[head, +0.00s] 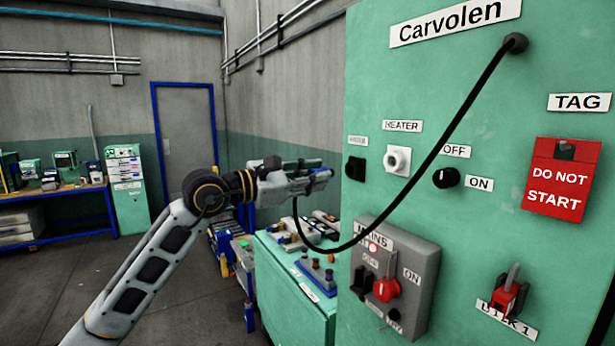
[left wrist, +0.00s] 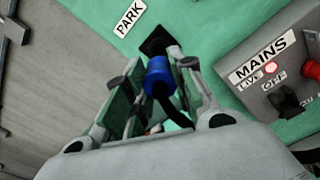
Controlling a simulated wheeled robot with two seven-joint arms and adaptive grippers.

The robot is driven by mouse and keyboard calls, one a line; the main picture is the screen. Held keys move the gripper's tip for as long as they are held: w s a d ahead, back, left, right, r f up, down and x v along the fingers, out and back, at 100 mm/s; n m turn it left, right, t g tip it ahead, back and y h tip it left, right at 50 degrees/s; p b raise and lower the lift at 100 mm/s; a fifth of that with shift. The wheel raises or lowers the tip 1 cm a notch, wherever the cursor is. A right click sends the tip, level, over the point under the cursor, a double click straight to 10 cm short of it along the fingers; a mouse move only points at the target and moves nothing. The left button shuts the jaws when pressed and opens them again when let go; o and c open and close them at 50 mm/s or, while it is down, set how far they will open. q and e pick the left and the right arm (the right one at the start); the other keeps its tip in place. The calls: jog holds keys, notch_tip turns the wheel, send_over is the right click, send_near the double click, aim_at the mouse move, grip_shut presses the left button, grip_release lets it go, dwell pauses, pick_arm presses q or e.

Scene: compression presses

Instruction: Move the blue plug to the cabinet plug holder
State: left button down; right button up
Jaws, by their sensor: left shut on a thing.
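The blue plug (head: 325,174) is between the fingers of my left gripper (head: 312,178), which is shut on it. In the left wrist view the blue plug (left wrist: 158,76) shows between the fingers, with its black cable (left wrist: 181,108) bending away behind it. The black plug holder (head: 356,169) is on the green cabinet face under a small label. In the head view a gap shows between plug and holder. In the left wrist view the holder (left wrist: 157,44) lies just beyond the plug, near the PARK label (left wrist: 130,17). My right gripper is out of view.
The cable (head: 440,150) hangs from the cabinet top in a loop to the plug. A white HEATER socket (head: 397,160), a black OFF/ON knob (head: 446,178) and a grey MAINS box (head: 395,280) stick out nearby. A low green console (head: 300,285) stands below the gripper.

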pick_arm(q)
jog(key=shift+p+x, duration=0.5)
jog(key=shift+x, duration=1.55)
jog(key=shift+b, duration=0.7)
dwell(0.9)
jog(key=shift+x, duration=1.45)
dwell(1.0)
jog(key=c, duration=1.1)
grip_release()
jog(key=shift+d, duration=0.1)
jog(key=shift+v, duration=6)
